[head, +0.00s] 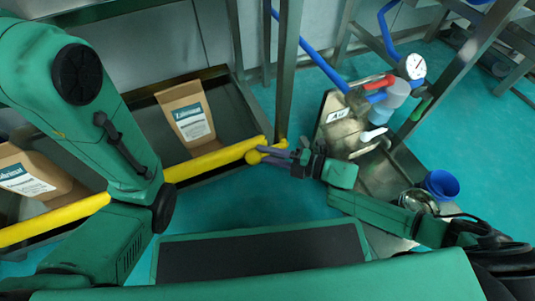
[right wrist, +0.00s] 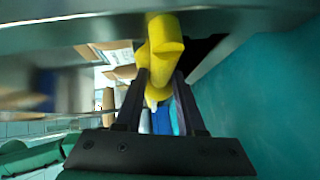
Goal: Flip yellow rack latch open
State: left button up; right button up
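The yellow latch (right wrist: 160,45) hangs from the underside of the rack in the right wrist view, a thick rounded yellow piece. In the head view a yellow rounded end (head: 253,157) shows at the right end of the rack's yellow front bar (head: 210,160). My right gripper (head: 272,157) reaches in from the right at that end. In the right wrist view its two dark fingers (right wrist: 160,85) stand on either side of the latch's lower part, with little visible gap. I cannot tell whether they press on it. My left arm (head: 80,110) shows at left; its gripper is out of view.
The rack's dark trays (head: 235,115) hold brown paper bags, one (head: 188,118) on the upper right and one (head: 30,180) at left. A steel post (head: 287,70) stands behind the latch. A metal bench with a gauge (head: 415,66) and a blue cup (head: 441,185) is at right.

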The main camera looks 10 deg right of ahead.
grip_shut()
jog(key=shift+d, duration=0.1)
dwell(1.1)
